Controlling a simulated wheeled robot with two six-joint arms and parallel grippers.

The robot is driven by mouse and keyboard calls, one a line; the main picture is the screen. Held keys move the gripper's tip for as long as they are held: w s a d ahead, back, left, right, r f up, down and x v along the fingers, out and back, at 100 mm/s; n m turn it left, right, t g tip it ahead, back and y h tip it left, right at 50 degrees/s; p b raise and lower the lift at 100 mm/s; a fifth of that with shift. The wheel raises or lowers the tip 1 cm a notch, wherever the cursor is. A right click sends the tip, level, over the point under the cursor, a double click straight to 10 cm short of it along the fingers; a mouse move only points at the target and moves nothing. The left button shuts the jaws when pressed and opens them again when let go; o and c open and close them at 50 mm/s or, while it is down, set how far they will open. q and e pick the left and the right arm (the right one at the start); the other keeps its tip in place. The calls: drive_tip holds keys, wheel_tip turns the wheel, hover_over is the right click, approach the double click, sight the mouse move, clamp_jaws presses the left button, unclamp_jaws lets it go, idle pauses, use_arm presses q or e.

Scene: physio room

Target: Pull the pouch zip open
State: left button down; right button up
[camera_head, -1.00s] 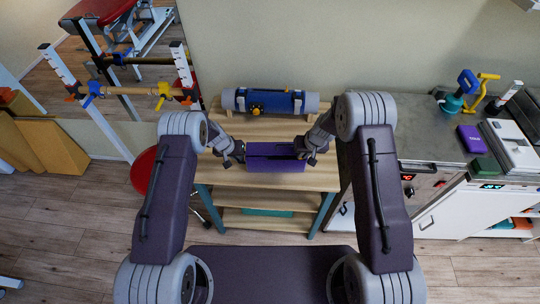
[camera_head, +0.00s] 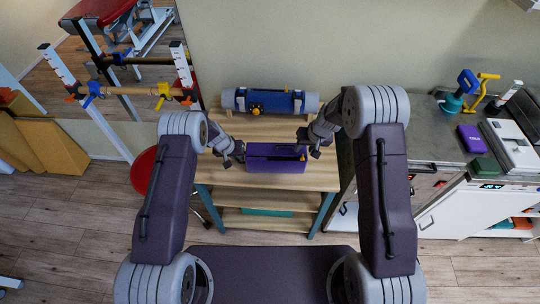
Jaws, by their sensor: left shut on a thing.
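The purple pouch (camera_head: 276,167) lies on the top of the wooden shelf unit, with a dark line along its upper face. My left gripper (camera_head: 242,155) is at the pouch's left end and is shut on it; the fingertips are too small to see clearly. My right gripper (camera_head: 301,150) is at the pouch's upper right end, close to the dark line. Its fingers are too small and dark to tell whether they are open or hold anything. I cannot make out the zip's pull tab.
A grey and blue roll (camera_head: 270,101) lies on a wooden holder behind the pouch. The shelf top (camera_head: 224,177) is bare in front. To the right, a metal counter (camera_head: 432,142) carries a purple box (camera_head: 471,139) and other items. A red stool (camera_head: 145,169) stands left.

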use_arm(q)
drive_tip(key=shift+s+f, duration=0.1)
drive_tip(key=shift+s, duration=0.05)
use_arm(e)
drive_tip(key=shift+r, duration=1.95)
use_arm(q)
drive_tip(key=c, duration=1.5)
unclamp_jaws()
